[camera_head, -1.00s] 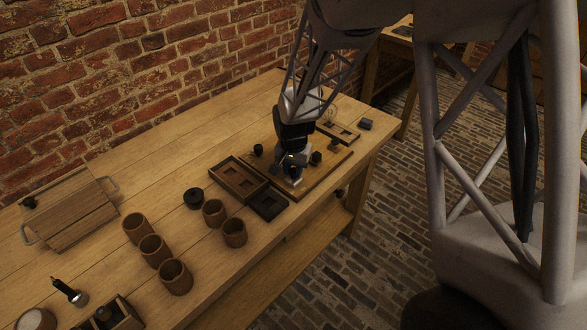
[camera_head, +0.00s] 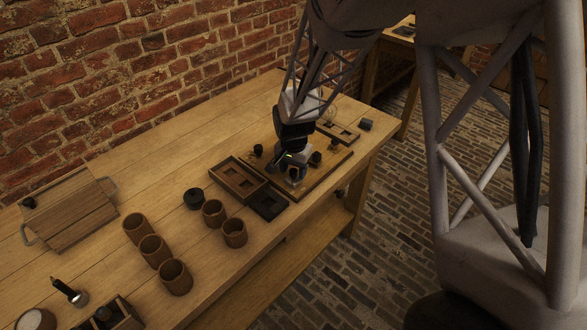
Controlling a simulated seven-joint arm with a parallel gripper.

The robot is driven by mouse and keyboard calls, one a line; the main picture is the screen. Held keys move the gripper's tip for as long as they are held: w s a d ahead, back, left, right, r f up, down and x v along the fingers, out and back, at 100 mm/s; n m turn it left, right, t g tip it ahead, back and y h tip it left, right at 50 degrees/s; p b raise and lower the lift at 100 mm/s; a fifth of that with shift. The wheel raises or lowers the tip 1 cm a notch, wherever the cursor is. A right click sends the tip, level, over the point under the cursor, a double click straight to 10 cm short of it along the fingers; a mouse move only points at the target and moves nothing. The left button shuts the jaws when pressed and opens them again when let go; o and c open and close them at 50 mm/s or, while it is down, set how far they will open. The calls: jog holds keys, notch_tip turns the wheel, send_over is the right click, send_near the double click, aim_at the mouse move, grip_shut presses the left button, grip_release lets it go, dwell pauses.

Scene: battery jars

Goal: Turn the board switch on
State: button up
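The wooden board (camera_head: 312,182) lies near the right end of the table. Small dark knob-like parts stand on it, one at its left (camera_head: 258,150) and one at its right (camera_head: 316,158). A small pale block with a dark top (camera_head: 293,178), which may be the switch, sits near the board's front edge. My gripper (camera_head: 286,170) points down over the board, right at this block. Its fingers are small and dark here, so I cannot tell whether they are open or touching the block. The switch's position is not readable.
A brown compartment tray (camera_head: 225,179) and a dark square tray (camera_head: 269,205) lie left of the board. Several wooden cups (camera_head: 234,232) and a black round lid (camera_head: 194,198) stand further left. A narrow wooden frame (camera_head: 338,131) and a dark block (camera_head: 366,124) lie behind the board.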

aim_at(294, 171)
jog(key=shift+r, duration=0.1)
jog(key=shift+r, duration=3.8)
jog(key=shift+s+d+r, duration=0.15)
jog(key=shift+r, duration=0.15)
jog(key=s+d+r+n+t, duration=0.1)
jog(key=s+d+r, duration=0.4)
jog(key=s+r, duration=0.2)
jog(key=s+d+r+n, duration=0.2)
jog(key=s+d+r, duration=0.3)
jog(key=s+r, duration=0.15)
jog(key=s+d+r+n, duration=0.1)
jog(key=s+d+r, duration=0.1)
jog(key=s, duration=0.6)
jog(key=s+d+r+n+t, duration=0.1)
jog(key=s+d+r, duration=0.1)
jog(key=s, duration=0.7)
jog(key=shift+s+d+t, duration=0.15)
jog(key=shift+d+t, duration=0.15)
jog(key=shift+d, duration=0.35)
